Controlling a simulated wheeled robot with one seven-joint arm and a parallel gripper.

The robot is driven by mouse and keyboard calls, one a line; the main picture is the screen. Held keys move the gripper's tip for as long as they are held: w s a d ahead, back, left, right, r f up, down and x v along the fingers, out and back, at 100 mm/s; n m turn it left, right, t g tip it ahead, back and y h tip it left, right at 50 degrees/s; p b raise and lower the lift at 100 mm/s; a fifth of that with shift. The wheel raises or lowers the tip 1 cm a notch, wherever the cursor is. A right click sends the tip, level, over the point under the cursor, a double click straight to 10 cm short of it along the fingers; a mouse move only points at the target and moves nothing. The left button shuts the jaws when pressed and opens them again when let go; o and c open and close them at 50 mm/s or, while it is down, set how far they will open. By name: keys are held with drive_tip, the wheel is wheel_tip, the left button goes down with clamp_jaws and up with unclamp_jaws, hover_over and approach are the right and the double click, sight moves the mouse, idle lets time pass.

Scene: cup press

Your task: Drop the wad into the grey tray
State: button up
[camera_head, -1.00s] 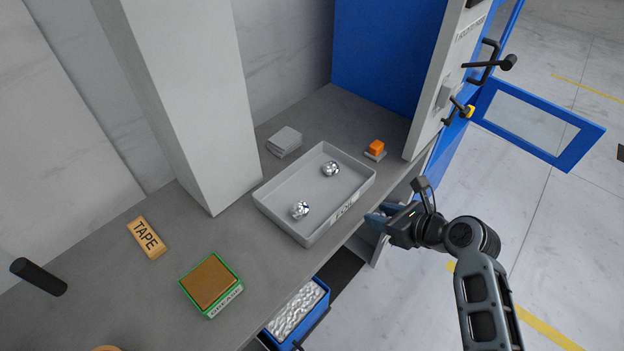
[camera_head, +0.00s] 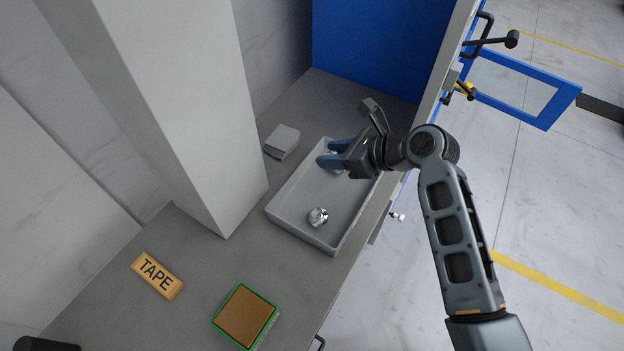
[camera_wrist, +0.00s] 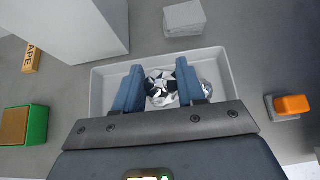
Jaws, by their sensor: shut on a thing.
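A crumpled silver wad (camera_wrist: 160,90) sits between the blue fingers of my gripper (camera_wrist: 158,80) in the wrist view. The gripper is shut on it. In the head view my gripper (camera_head: 327,153) is over the far part of the grey tray (camera_head: 284,222). The tray shows behind the fingers in the wrist view (camera_wrist: 99,92). One silver wad (camera_head: 318,216) lies in the tray's near part. Another wad (camera_wrist: 206,89) shows just right of the fingers in the wrist view, partly hidden. My gripper hides part of the tray floor.
A grey block (camera_head: 281,141) stands beside the tray. A tape box (camera_head: 158,275) and a green-edged brown block (camera_head: 245,315) lie on the bench. A tall pale column (camera_head: 190,110) stands left of the tray. An orange button (camera_wrist: 292,105) shows at right in the wrist view.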

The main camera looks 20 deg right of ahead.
drive_tip(key=b, duration=0.5)
hover_over(331, 189)
drive_tip(key=shift+f, duration=3)
drive_tip(key=o, duration=1.1)
drive_tip(key=v, duration=0.8)
